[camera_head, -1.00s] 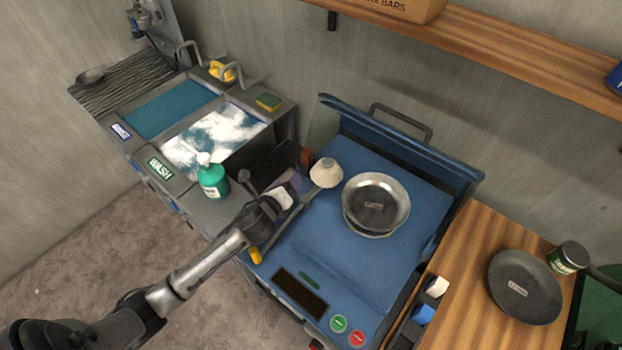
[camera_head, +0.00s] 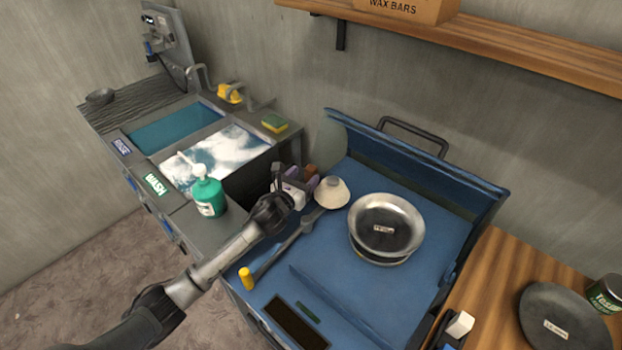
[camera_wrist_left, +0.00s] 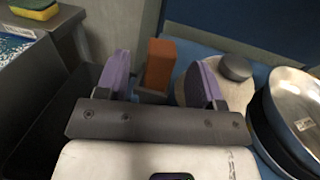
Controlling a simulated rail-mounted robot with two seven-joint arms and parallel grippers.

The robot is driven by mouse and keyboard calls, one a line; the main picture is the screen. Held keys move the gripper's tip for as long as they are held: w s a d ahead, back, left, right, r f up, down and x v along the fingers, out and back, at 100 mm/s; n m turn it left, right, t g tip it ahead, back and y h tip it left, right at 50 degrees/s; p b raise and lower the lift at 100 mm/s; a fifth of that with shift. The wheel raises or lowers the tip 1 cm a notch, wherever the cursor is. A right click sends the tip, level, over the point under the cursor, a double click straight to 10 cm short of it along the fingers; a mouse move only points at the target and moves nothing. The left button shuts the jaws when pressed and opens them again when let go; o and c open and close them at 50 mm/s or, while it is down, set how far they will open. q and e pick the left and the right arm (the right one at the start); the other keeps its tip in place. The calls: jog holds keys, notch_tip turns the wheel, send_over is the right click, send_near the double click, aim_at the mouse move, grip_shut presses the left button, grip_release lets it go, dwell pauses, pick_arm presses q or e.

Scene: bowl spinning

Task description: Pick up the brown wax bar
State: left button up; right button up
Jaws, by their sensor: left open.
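The brown wax bar (camera_wrist_left: 160,63) stands upright in a small grey holder (camera_wrist_left: 152,96) in the left wrist view. In the head view only a bit of the bar (camera_head: 311,170) shows behind my gripper. My left gripper (camera_head: 296,184) is open and empty, at the left back of the blue machine. In the left wrist view its two purple fingers (camera_wrist_left: 162,78) appear on either side of the bar, with gaps to both; I cannot tell whether the tips reach its depth. My right gripper is in neither view.
A cream cone-shaped pad (camera_head: 331,193) on a grey lever is right beside the bar. A metal bowl (camera_head: 386,224) sits on the blue machine (camera_head: 345,285). A green soap bottle (camera_head: 207,193) stands at the sink's edge, left of my gripper. The raised blue lid is behind.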

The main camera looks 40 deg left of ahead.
aim_at(308, 173)
pick_arm(q)
jog(key=shift+w+a+b, duration=0.15)
jog(key=shift+w+b, duration=0.2)
jog(key=shift+w, duration=1.7)
jog(key=shift+c, duration=0.2)
